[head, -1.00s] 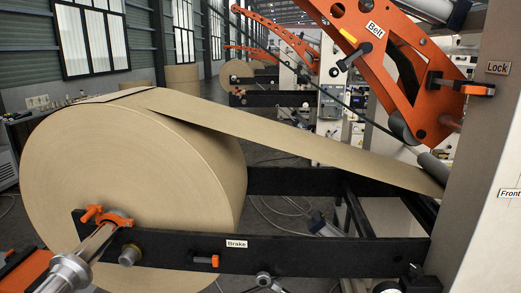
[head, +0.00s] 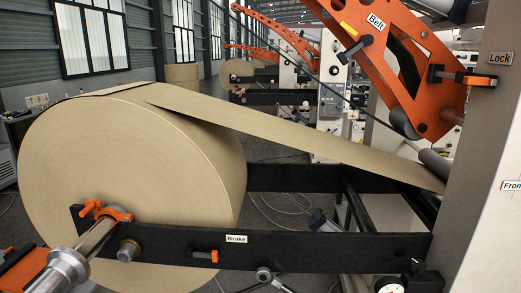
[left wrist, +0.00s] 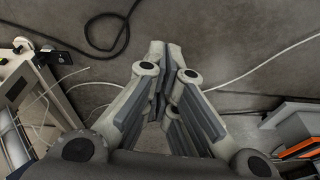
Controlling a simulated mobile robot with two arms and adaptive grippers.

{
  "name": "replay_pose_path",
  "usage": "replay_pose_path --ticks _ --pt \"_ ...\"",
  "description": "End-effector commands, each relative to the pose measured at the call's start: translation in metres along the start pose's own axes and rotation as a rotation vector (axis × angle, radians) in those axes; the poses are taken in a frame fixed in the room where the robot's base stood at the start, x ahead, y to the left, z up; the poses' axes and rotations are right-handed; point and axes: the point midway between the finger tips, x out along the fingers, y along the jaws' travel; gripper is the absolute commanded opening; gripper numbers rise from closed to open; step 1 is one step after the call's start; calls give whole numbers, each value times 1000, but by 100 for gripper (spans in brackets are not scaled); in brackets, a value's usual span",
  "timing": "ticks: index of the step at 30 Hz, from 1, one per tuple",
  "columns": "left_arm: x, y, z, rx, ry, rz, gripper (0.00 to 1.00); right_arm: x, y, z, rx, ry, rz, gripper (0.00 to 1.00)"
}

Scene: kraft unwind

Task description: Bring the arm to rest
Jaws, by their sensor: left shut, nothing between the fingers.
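My left gripper (left wrist: 160,85) shows in the left wrist view, pointing down over the grey floor. Its fingers are together with nothing between them. It touches no object there. In the head view neither of my grippers can be seen. The large kraft paper roll (head: 120,180) sits on its shaft (head: 85,250) at the left. Its paper web (head: 290,135) runs down to the right toward a roller by the machine.
The black frame bar labelled Brake (head: 290,245) crosses the foreground. The orange arm labelled Belt (head: 380,50) rises at the upper right beside the grey post (head: 480,190). In the left wrist view, cables (left wrist: 110,45) lie on the floor, with equipment at both sides.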

Motion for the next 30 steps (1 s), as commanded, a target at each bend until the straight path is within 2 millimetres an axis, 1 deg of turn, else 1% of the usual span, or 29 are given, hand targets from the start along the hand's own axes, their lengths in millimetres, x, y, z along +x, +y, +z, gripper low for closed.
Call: replay_pose_path --ticks 1,6,8,9,11,12,15,18,22,25,30 --pt "20 1 14 2 -15 1 0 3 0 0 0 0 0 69" --pt "69 4 59 8 -41 5 0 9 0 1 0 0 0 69" --pt "84 5 77 10 -52 6 0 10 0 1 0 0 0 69" --pt "93 5 89 12 -59 6 0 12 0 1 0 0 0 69" --pt "106 6 107 14 -67 7 0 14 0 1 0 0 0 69" --pt "114 6 120 15 -75 8 0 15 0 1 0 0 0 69" --pt "129 6 150 19 -88 8 0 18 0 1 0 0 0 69" --pt "138 6 175 22 -99 9 0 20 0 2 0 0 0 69" --pt "144 6 196 25 -107 10 0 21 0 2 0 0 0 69" --pt "145 6 203 27 -109 10 0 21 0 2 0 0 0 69" --pt "145 6 205 27 -110 10 0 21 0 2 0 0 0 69"
